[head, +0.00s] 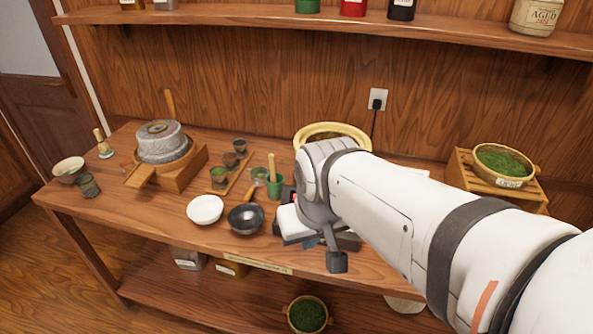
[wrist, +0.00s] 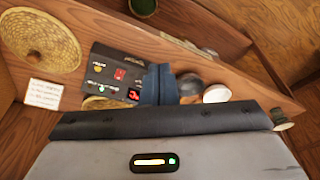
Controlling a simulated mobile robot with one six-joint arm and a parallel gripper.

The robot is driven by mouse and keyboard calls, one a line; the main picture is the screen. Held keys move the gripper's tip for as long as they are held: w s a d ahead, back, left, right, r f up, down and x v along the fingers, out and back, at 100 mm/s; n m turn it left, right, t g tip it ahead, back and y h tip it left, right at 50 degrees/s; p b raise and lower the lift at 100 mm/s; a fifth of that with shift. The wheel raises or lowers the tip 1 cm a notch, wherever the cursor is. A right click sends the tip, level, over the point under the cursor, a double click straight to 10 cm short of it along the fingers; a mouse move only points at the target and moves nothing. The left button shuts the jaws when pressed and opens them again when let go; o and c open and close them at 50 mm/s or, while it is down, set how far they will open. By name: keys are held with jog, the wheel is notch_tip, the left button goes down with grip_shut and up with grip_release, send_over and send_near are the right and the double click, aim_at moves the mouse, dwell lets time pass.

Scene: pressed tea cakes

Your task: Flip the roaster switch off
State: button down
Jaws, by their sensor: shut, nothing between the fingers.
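A black control panel (wrist: 108,62) shows in the wrist view, left of my fingers. It carries a red switch (wrist: 120,74) on its upper part and a second red piece (wrist: 133,95) near its lower right corner. Small yellow and white marks sit beside them; their labels are too small to read. My gripper (wrist: 160,84) shows as two dark blue fingers pressed together, empty, at the panel's right edge. I cannot tell whether they touch it. In the head view my arm hides most of the panel area.
A wide woven tray (wrist: 38,43) and a white card (wrist: 43,94) lie left of the panel. A black pan (head: 245,219) and a white bowl (head: 205,210) stand left of my wrist in the head view. A stone mill (head: 162,141) stands farther left. A shelf runs above.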

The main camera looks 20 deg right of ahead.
jog(key=w+d+f+m+h+b, duration=0.1)
jog(key=w+d+f+m+b, duration=0.1)
jog(key=w+d, duration=0.3)
jog(key=w+d+f+m+h+b, duration=0.1)
jog(key=w+d+m, duration=0.3)
jog(key=w, duration=0.7)
jog(key=shift+d+f+m+b, duration=0.3)
jog(key=shift+d+f+b, duration=0.2)
jog(key=shift+d, duration=0.65)
jog(key=x, duration=1.4)
jog(key=shift+s+a+f+p, duration=0.15)
jog(key=shift+s+p, duration=0.15)
jog(key=shift+p, duration=0.05)
jog(key=shift+a, duration=0.1)
